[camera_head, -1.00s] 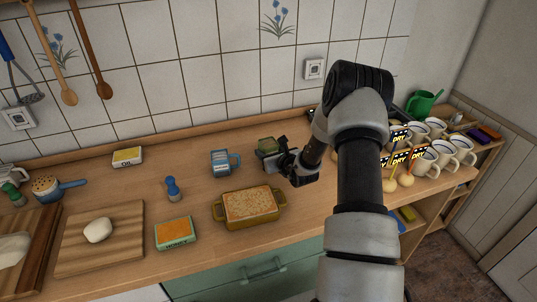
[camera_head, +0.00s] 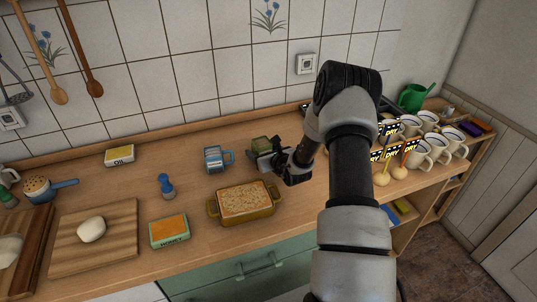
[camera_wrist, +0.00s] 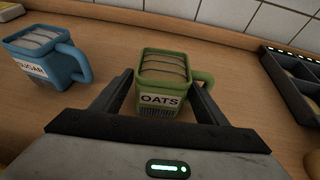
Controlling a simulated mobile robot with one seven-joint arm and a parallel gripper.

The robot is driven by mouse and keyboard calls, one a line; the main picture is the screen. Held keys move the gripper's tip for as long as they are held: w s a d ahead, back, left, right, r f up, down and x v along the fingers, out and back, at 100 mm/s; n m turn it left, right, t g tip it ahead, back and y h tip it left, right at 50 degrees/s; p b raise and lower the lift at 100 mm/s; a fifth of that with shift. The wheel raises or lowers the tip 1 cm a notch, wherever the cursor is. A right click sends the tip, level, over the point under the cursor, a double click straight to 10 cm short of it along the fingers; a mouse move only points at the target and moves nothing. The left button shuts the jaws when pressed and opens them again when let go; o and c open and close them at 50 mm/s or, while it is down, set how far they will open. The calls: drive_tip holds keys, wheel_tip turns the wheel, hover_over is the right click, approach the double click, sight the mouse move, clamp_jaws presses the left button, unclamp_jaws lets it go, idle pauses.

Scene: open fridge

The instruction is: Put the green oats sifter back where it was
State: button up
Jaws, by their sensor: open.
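The green oats sifter (camera_head: 260,144) stands upright on the wooden counter near the back wall. In the wrist view the sifter (camera_wrist: 162,70) shows its OATS label towards me and its handle on the right. My gripper (camera_wrist: 163,88) is open, with one finger on each side of the sifter's body; the right finger passes by the handle. I cannot tell whether the fingers touch it. In the head view my gripper (camera_head: 267,156) is low at the counter and hides the sifter's lower part.
A blue sugar sifter (camera_wrist: 45,55) stands to the left. A baking dish (camera_head: 246,203) is in front. A dark tray (camera_wrist: 295,78) lies to the right. White mugs (camera_head: 421,157) and labelled DRY sticks stand further right. The counter left of the sugar sifter is partly free.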

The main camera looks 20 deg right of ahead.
drive_tip(key=shift+s+r, duration=0.15)
drive_tip(key=shift+s, duration=0.2)
drive_tip(key=b+v, duration=0.2)
drive_tip(key=v, duration=1.4)
drive_tip(key=shift+s+a+r, duration=0.15)
drive_tip(key=shift+s+r, duration=0.1)
drive_tip(key=shift+s, duration=0.05)
